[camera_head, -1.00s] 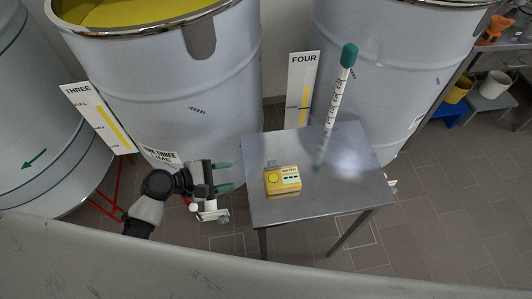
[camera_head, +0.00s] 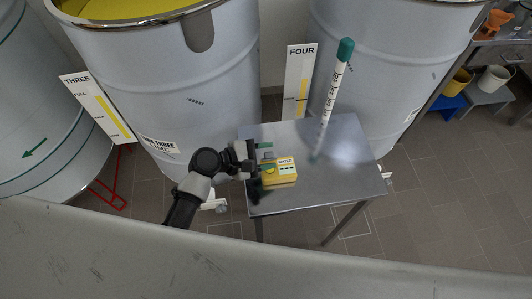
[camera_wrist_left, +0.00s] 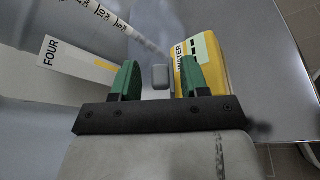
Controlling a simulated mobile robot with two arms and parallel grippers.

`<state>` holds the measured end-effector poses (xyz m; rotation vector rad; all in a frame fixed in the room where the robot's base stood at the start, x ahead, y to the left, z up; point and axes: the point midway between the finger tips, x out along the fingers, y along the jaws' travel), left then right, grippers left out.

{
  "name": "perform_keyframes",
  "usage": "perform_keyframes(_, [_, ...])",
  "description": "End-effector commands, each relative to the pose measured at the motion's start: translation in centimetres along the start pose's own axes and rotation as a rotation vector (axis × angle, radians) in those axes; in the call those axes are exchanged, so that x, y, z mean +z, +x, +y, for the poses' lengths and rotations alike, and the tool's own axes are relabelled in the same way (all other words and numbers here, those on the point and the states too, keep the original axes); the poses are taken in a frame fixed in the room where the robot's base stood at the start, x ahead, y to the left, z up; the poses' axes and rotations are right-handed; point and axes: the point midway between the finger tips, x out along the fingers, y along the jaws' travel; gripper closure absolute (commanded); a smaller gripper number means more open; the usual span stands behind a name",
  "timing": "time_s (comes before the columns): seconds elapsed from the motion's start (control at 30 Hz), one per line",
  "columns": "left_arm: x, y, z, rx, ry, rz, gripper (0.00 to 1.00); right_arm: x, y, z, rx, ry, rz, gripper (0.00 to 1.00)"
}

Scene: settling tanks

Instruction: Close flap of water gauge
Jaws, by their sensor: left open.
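The water gauge (camera_head: 287,176) is a yellow box with a WATER label, lying on a steel table. It also shows in the left wrist view (camera_wrist_left: 213,62), at the right finger. A small grey tab, which looks like its flap (camera_wrist_left: 160,78), stands out from the box's side and shows between my fingers. My left gripper (camera_head: 266,157) is open, with green fingertips, at the left end of the gauge. One finger overlaps the box in the view; I cannot tell whether it touches. My right gripper is not in view.
The steel table (camera_head: 340,190) is clear to the right of the gauge. A white marked tube with a green cap (camera_head: 333,85) stands over the table's back. Large tanks (camera_head: 205,100) and a FOUR level sign (camera_head: 298,85) stand behind.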

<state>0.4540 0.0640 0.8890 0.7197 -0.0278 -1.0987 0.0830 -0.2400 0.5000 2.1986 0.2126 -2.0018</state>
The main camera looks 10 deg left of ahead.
Motion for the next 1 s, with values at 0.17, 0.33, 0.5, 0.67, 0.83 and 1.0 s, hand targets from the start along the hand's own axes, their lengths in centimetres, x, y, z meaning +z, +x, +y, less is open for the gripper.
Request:
perform_keyframes(0.17, [0.0,0.0,0.0,0.000,0.001,0.000,0.55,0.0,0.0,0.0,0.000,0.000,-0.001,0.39])
perform_keyframes(0.33, [0.0,0.0,0.0,0.000,0.001,0.000,0.77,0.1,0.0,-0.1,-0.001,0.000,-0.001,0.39])
perform_keyframes(0.5, [0.0,0.0,0.0,0.000,0.001,0.000,0.99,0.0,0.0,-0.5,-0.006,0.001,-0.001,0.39])
perform_keyframes(0.67, [0.0,0.0,-0.1,0.003,0.008,0.000,1.00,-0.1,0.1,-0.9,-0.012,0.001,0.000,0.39])
perform_keyframes(0.83, [0.0,0.0,-0.4,0.020,0.052,-0.001,1.00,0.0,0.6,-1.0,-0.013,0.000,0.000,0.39])
perform_keyframes(1.0, [-0.1,0.0,-1.1,0.058,0.144,0.000,1.00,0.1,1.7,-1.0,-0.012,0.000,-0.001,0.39])
